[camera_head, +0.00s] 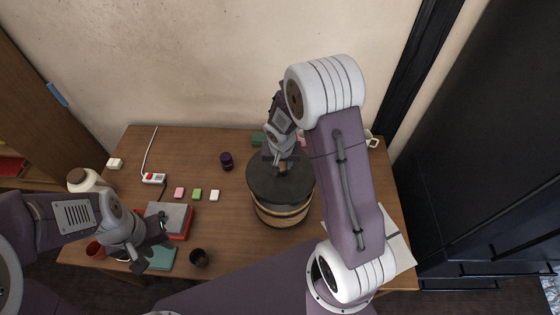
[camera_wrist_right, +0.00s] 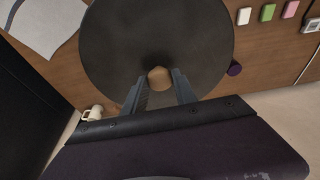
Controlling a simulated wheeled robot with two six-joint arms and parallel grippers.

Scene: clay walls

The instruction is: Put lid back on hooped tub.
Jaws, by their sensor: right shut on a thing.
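The lid (camera_head: 266,190) is a dark round disc with a small tan knob. It fills the upper middle of the right wrist view (camera_wrist_right: 150,35). My right gripper (camera_head: 283,170) is shut on the knob (camera_wrist_right: 159,77), with one finger on each side. The hooped tub (camera_head: 278,216) is wooden with dark bands and stands on the table directly under the lid. The lid covers the tub's opening; I cannot tell whether it rests on the rim or hangs just above. My left gripper (camera_head: 153,246) is open and empty at the table's left front.
The wooden table (camera_head: 227,239) holds a grey and red stack of books (camera_head: 180,222), a dark cup (camera_head: 199,257), a purple jar (camera_head: 226,161), several small coloured blocks (camera_head: 197,194) and a power strip (camera_head: 154,179). White paper (camera_head: 398,250) lies right of the tub.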

